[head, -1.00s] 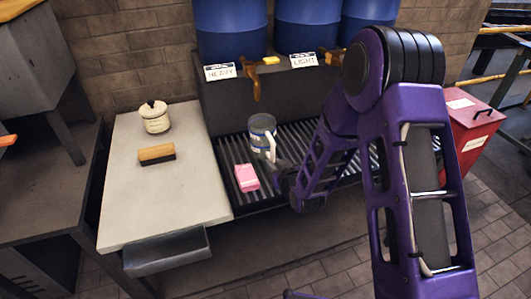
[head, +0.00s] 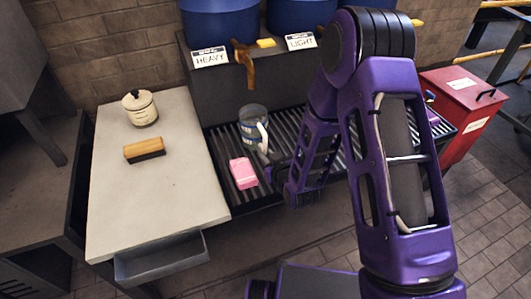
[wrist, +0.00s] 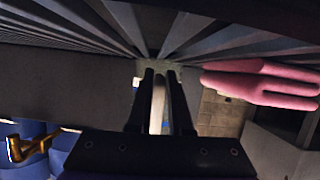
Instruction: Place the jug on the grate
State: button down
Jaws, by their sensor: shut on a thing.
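The jug (head: 254,122), clear grey with a blue-and-white label and a white handle, is upright over the left part of the dark slatted grate (head: 222,143), below the HEAVY tap. I cannot tell whether its base touches the slats. My gripper (head: 265,152) is at the jug's near right side, shut on the handle. In the wrist view my gripper's two dark fingers (wrist: 158,80) lie either side of the white handle (wrist: 157,108); the jug's body is hard to make out there. The grate's slats (wrist: 225,40) fill the top of that view.
Blue barrels (head: 222,20) with a brass tap (head: 246,65) stand behind. A pale table (head: 180,200) at left holds a lidded pot (head: 140,108) and a brush (head: 145,149). A red bin (head: 455,100) stands right.

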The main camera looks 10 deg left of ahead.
jog(key=shift+s, duration=0.1)
jog(key=c, duration=0.8)
grip_release()
jog(key=shift+c, duration=0.2)
jog(key=shift+s+d, duration=0.1)
jog(key=v, duration=0.6)
jog(key=p+v, duration=0.1)
jog(key=v, duration=0.2)
jog(key=shift+s+r, duration=0.15)
jog(key=shift+r, duration=0.2)
jog(key=p, duration=0.3)
jog(key=shift+s+d+r, duration=0.2)
jog(key=shift+s+d, duration=0.1)
jog(key=shift+s, duration=0.05)
jog(key=shift+s+d+r+p, duration=0.1)
jog(key=shift+s+d+p, duration=0.2)
jog(key=shift+s+p, duration=0.5)
jog(key=shift+w, duration=0.2)
